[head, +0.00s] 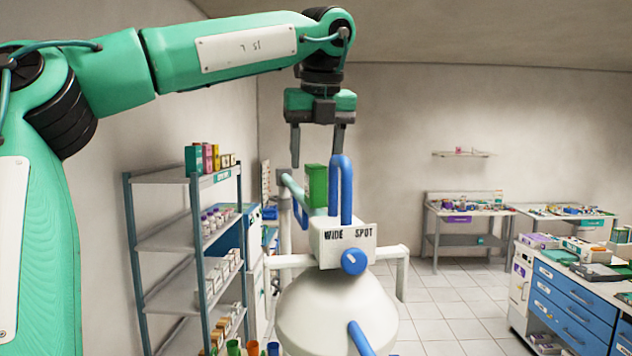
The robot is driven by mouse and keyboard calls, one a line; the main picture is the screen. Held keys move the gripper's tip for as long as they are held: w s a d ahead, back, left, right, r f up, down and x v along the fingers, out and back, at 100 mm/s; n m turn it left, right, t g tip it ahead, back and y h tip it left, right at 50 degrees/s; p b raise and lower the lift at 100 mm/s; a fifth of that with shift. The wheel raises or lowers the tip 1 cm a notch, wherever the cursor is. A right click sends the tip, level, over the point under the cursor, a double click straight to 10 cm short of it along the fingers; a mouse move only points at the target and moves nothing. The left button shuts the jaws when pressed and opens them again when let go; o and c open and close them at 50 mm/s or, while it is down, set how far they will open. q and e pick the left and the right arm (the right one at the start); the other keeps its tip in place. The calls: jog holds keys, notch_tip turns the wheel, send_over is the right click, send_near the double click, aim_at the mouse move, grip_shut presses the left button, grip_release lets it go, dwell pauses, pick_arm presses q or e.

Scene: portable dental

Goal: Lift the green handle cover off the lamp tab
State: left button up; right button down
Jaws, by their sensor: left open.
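The green handle cover (316,187) stands upright at the top of the dental lamp, just left of a blue loop handle (341,185). The lamp (337,308) has a white box marked "WIDE SPOT" and a blue knob; the tab under the cover is hidden. My left gripper (316,160) hangs down above the cover with its fingers apart. It is open and empty. One finger is left of the cover, the other ends near the blue loop. I cannot tell whether either finger touches anything. My right gripper is not in view.
A metal shelf rack (190,250) with boxes and bottles stands at the left. White side bars (397,258) stick out from the lamp. A blue-drawer cabinet (563,300) and side tables (470,211) are at the right. Open floor (445,310) lies between.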

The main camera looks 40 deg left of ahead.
aim_at(314, 184)
pick_arm(q)
jog(key=shift+w+a+f, duration=0.3)
jog(key=shift+w+f, duration=0.25)
jog(key=shift+f, duration=0.1)
jog(key=shift+s+a+f+p, duration=0.15)
jog(key=shift+f+p, duration=0.25)
jog(key=shift+p, duration=0.45)
jog(key=p+x, duration=0.2)
jog(key=x, duration=0.1)
jog(key=shift+a+f, duration=0.15)
jog(key=shift+f, duration=0.2)
jog(key=shift+w+a+f, duration=0.1)
jog(key=shift+w+f, duration=0.1)
jog(key=shift+w, duration=0.05)
jog(key=shift+s, duration=0.15)
jog(key=shift+r, duration=0.1)
jog(key=c, duration=0.3)
jog(key=shift+d, duration=0.2)
jog(key=c, duration=0.7)
jog(key=shift+c, duration=0.2)
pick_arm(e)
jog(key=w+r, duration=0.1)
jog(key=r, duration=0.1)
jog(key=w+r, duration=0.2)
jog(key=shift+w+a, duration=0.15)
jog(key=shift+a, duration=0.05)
